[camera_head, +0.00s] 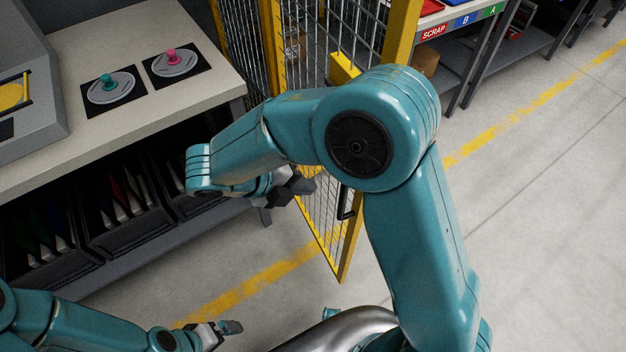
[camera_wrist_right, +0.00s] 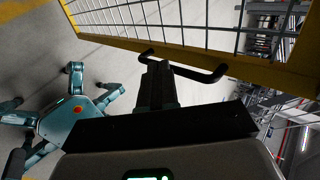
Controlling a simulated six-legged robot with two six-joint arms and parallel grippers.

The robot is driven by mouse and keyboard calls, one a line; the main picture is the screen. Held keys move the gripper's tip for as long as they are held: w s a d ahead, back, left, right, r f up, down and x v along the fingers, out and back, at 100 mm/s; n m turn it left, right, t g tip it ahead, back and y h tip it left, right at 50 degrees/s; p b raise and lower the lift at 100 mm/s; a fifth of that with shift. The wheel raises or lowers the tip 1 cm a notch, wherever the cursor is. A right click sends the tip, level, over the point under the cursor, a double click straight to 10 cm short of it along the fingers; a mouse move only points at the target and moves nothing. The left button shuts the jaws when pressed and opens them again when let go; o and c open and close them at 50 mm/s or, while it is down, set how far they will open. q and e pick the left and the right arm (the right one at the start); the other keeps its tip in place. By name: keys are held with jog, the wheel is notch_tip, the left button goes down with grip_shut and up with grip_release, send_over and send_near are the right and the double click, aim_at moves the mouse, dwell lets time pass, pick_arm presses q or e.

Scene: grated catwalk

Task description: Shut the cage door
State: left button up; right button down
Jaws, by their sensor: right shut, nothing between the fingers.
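The cage door (camera_head: 349,245) has a yellow frame and wire mesh. It stands swung out from the cage towards me, partly hidden behind my right arm. Its black bar handle (camera_head: 347,203) is near the free edge; the handle (camera_wrist_right: 213,75) also shows in the right wrist view, fixed to the yellow door frame (camera_wrist_right: 190,52). My right gripper (camera_head: 304,186) is shut and empty, close to the door. In the wrist view its fingertips (camera_wrist_right: 157,70) overlap the handle; I cannot tell whether they touch. My left gripper (camera_head: 232,327) is low, away from the door; its jaw state is unclear.
A workbench (camera_head: 150,25) on the left carries a teal knob (camera_head: 107,81) and a pink knob (camera_head: 171,57), with dark bins (camera_head: 125,205) below. A labelled shelf (camera_head: 455,30) stands at the back. The floor (camera_head: 540,200) on the right is clear.

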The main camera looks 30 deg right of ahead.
jog(key=d+f+b, duration=0.1)
jog(key=d+f, duration=0.4)
jog(key=d, duration=0.4)
jog(key=shift+s, duration=0.25)
